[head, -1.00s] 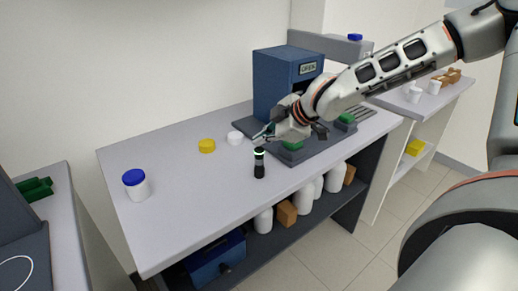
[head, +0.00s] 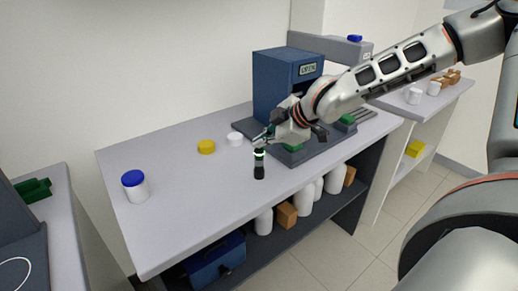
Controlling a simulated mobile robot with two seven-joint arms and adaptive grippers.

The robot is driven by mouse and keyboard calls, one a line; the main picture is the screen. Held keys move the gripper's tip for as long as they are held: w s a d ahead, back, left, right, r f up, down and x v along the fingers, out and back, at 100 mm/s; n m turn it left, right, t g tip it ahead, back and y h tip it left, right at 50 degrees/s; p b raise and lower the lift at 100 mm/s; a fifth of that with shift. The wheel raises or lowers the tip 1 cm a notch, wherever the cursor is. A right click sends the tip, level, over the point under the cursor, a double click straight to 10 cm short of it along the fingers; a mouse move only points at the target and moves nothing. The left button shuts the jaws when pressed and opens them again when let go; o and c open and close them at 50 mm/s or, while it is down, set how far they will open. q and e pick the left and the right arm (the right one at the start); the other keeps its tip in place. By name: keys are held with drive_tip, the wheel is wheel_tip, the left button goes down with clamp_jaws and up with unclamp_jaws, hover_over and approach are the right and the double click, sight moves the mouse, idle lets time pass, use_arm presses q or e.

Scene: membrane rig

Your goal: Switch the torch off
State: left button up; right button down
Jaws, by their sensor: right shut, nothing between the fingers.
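The torch (head: 259,170) is a small black cylinder standing upright near the front edge of the bench, with a bright green-white band around its upper part. My right gripper (head: 261,138) is shut and empty, with its fingertips just above and beside the top of the torch. I cannot tell whether the fingertips touch it. My left gripper is not in view.
A blue machine (head: 284,82) with a small display stands behind my right gripper. The bench left of the torch is mostly clear.

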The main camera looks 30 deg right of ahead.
sight(261, 150)
drive_tip(key=shift+f, duration=0.2)
drive_tip(key=shift+r, duration=0.1)
drive_tip(key=shift+r+p, duration=0.65)
drive_tip(key=shift+r, duration=0.2)
drive_tip(key=shift+r+p, duration=0.5)
drive_tip(key=shift+r, duration=0.15)
wheel_tip(261, 150, up, 5)
drive_tip(key=p, duration=0.4)
drive_tip(key=shift+f, duration=0.15)
